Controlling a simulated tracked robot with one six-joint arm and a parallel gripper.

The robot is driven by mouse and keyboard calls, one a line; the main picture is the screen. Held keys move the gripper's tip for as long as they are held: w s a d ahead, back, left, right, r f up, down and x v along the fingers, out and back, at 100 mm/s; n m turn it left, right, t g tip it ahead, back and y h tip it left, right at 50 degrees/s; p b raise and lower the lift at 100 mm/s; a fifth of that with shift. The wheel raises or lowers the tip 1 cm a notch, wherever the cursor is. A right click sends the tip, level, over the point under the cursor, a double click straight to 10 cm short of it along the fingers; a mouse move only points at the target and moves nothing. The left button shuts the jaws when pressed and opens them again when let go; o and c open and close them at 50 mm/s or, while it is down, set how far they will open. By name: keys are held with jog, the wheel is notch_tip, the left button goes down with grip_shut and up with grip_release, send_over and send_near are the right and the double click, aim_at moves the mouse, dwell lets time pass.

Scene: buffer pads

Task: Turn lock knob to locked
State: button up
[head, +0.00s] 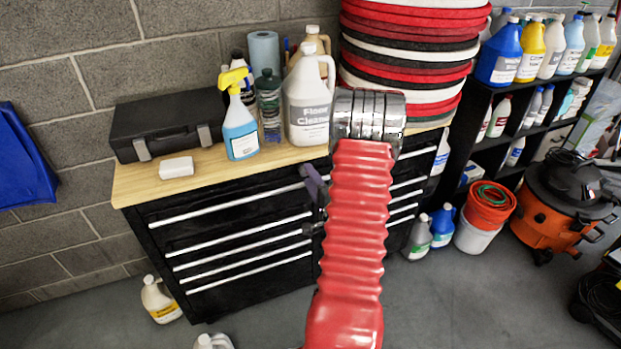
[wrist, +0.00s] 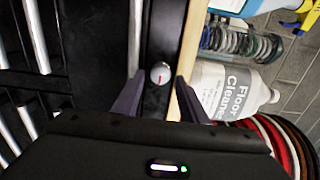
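The lock knob (wrist: 160,72) is a small round silver knob with a red mark on its face. It sits on the black front of the tool cabinet (head: 150,228), close under the wooden top. I cannot tell from the mark whether it is locked. My gripper (wrist: 160,84) is open, with one dark purple finger on each side of the knob in the wrist view. Gaps show between the fingers and the knob. In the head view a purple finger of my gripper (head: 316,185) is at the cabinet front, and my red-sleeved arm hides the knob.
On the wooden top (head: 135,186) stand a black case (head: 165,125), a white block (head: 176,167), a spray bottle (head: 239,120), a Floor Cleaner jug (head: 307,105) and stacked pads (head: 410,70). Jugs stand on the floor. Silver drawer handles (head: 240,236) run across the front.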

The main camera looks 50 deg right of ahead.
jog(key=v, duration=1.3)
jog(key=shift+f, duration=0.15)
